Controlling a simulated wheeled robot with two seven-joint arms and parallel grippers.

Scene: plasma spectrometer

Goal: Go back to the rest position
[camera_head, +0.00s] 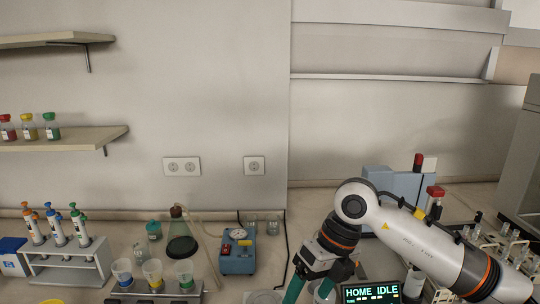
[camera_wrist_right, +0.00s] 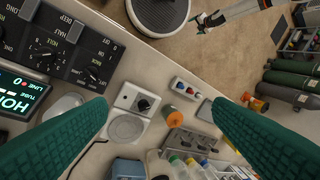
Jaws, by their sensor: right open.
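My right arm reaches in from the right in the head view, bent downward at its white elbow. My right gripper (camera_head: 308,291) points down at the front of the bench, beside the panel with a lit "HOME IDLE" display (camera_head: 371,293). In the right wrist view its two green fingers stand wide apart, open, with nothing held between them (camera_wrist_right: 158,125). The head view cuts off the fingertips. My left gripper is not in the head view. A white arm with a dark end, probably my left, shows small at the top of the wrist view; its jaws are too small to read.
A hotplate-like device (camera_wrist_right: 137,99) and an orange-capped item (camera_wrist_right: 183,120) lie below the right gripper. A pipette rack (camera_head: 66,270), coloured cups, a flask (camera_head: 181,245) and a blue pump (camera_head: 238,256) stand left. A blue device and tube racks stand around the right arm.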

